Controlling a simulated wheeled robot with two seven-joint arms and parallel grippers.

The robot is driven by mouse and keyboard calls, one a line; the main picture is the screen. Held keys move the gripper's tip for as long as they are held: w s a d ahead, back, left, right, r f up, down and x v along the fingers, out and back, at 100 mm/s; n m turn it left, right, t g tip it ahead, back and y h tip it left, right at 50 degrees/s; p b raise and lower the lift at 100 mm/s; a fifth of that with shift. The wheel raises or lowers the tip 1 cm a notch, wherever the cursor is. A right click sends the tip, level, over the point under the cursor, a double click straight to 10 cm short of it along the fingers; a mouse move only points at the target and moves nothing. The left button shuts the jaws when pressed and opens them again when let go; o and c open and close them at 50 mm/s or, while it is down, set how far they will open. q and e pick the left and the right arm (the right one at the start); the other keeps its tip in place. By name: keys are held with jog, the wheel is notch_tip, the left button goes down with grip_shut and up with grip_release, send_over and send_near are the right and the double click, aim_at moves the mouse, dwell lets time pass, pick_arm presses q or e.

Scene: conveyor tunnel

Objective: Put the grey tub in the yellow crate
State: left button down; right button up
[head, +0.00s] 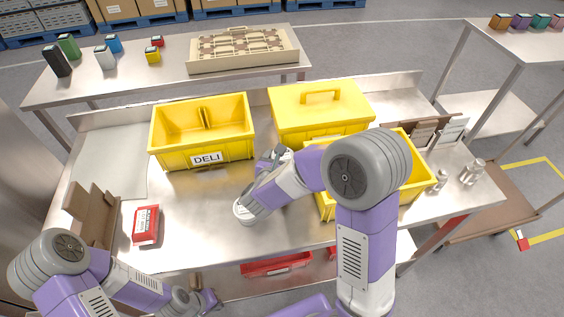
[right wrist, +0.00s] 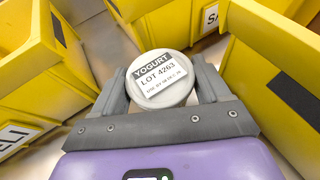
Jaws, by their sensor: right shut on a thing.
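The grey tub (right wrist: 163,85), with a white YOGURT LOT 4263 label on its round lid, is between the fingers of my right gripper (right wrist: 163,88), which is shut on it. In the head view my right gripper (head: 272,158) is over the steel table, between the open yellow DELI crate (head: 205,158) and the lidded yellow crate (head: 318,108). The DELI crate (right wrist: 35,95) is left of the tub in the right wrist view. Another open yellow crate (head: 420,180) is partly hidden behind my right arm. My left gripper (head: 208,299) is low at the front; its fingers are too small to read.
Clear jars (head: 472,172) stand at the right end. A beige tray (head: 243,50) and several small containers are on the back table. The table's middle front is clear.

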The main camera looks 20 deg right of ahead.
jog(key=shift+f, duration=0.2)
jog(key=shift+f, duration=0.15)
jog(key=o, duration=1.5)
